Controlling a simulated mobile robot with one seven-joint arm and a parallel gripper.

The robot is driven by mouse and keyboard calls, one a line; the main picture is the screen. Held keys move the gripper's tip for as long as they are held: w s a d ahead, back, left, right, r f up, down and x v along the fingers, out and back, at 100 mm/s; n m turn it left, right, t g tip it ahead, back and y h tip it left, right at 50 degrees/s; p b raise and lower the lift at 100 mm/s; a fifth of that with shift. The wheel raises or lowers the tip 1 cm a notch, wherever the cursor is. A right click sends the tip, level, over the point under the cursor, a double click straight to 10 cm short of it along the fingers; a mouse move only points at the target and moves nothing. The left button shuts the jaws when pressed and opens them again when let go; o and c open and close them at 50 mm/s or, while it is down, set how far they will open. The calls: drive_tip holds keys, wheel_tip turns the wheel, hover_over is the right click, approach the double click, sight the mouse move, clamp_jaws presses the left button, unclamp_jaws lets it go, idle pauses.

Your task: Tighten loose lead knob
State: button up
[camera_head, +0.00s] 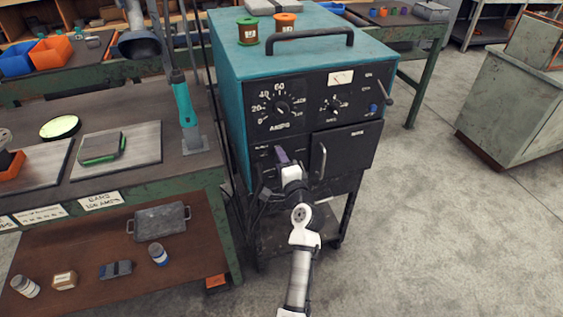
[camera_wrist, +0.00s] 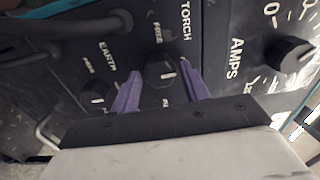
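The teal welding machine (camera_head: 231,88) stands in the middle of the head view with its black front panel facing me. In the wrist view, a black knob (camera_wrist: 160,70) sits by the FREE mark and the TORCH label. A second black knob (camera_wrist: 95,92) sits by the EARTH label. My gripper (camera_head: 282,157) is at the lower left of the panel. Its purple fingers are spread in the wrist view, one on each side of the TORCH knob, with gaps showing. I cannot tell which knob is loose. My gripper hides this part of the panel in the head view.
The AMPS dial (camera_wrist: 290,55) is at the right of the wrist view. A dark cable (camera_wrist: 70,25) crosses its upper left. A door handle (camera_head: 322,160) stands out beside my gripper.

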drive_tip(key=shift+o, duration=0.5)
drive_tip(key=b+v, duration=0.3)
drive_tip(key=v, duration=1)
drive_tip(key=shift+s+b, duration=0.35)
drive_tip(key=shift+d, duration=0.1)
